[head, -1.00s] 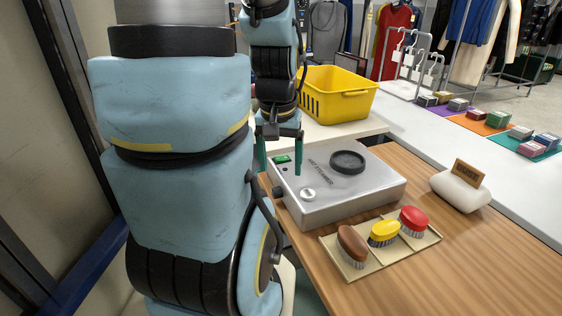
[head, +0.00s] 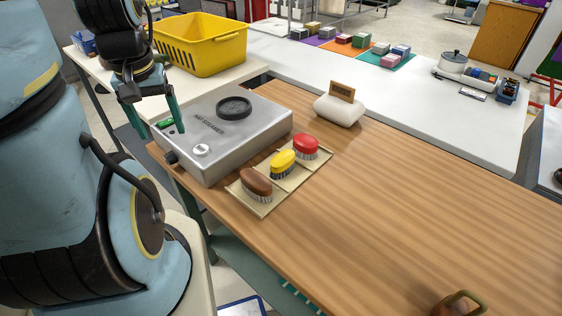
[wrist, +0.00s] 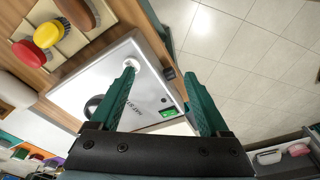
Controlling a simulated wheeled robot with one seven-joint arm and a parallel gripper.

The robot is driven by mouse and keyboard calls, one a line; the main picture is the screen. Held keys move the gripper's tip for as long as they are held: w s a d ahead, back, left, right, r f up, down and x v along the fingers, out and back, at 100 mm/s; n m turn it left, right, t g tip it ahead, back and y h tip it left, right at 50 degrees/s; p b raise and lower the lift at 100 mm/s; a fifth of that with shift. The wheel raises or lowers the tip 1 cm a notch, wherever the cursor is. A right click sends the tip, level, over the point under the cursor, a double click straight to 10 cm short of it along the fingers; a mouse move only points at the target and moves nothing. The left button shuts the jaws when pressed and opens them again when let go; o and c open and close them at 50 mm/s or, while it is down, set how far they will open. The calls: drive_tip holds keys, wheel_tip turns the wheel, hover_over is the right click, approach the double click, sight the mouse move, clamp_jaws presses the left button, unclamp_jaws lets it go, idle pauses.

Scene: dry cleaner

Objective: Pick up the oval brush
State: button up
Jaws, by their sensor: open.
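Three oval brushes stand in a row on a beige tray (head: 236,188), bristles down. One is brown (head: 256,180), one yellow (head: 283,161) and one red (head: 306,146). In the wrist view, the brown brush (wrist: 76,13), yellow brush (wrist: 48,35) and red brush (wrist: 25,53) are at the upper left. My gripper (head: 163,131) is open and empty, above the left edge of the hat steamer, apart from the brushes. In the wrist view, its green fingers (wrist: 160,72) are spread, with the steamer and floor behind them.
The grey hat steamer (head: 240,140) stands left of the brushes on the wooden counter (head: 400,200). A white pad with a brown sign (head: 340,108) lies behind them. A yellow basket (head: 205,48) is at the back left. The counter's right part is mostly clear.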

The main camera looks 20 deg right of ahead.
drive_tip(key=shift+o, duration=0.2)
drive_tip(key=shift+o, duration=0.7)
drive_tip(key=shift+d, duration=0.1)
drive_tip(key=shift+o, duration=0.8)
drive_tip(key=w+d+f+n+g+b, duration=0.1)
drive_tip(key=w+d+f+n+b, duration=0.1)
drive_tip(key=d, duration=1)
drive_tip(key=shift+f+n+b, duration=0.35)
drive_tip(key=shift+n+b, duration=0.25)
drive_tip(key=shift+n, duration=0.1)
drive_tip(key=n+b, duration=0.2)
drive_tip(key=n, duration=0.2)
hover_over(283, 156)
wheel_tip(283, 156, down, 2)
drive_tip(key=shift+g, duration=0.3)
drive_tip(key=shift+f+p, duration=0.6)
drive_tip(key=shift+f, duration=4.75)
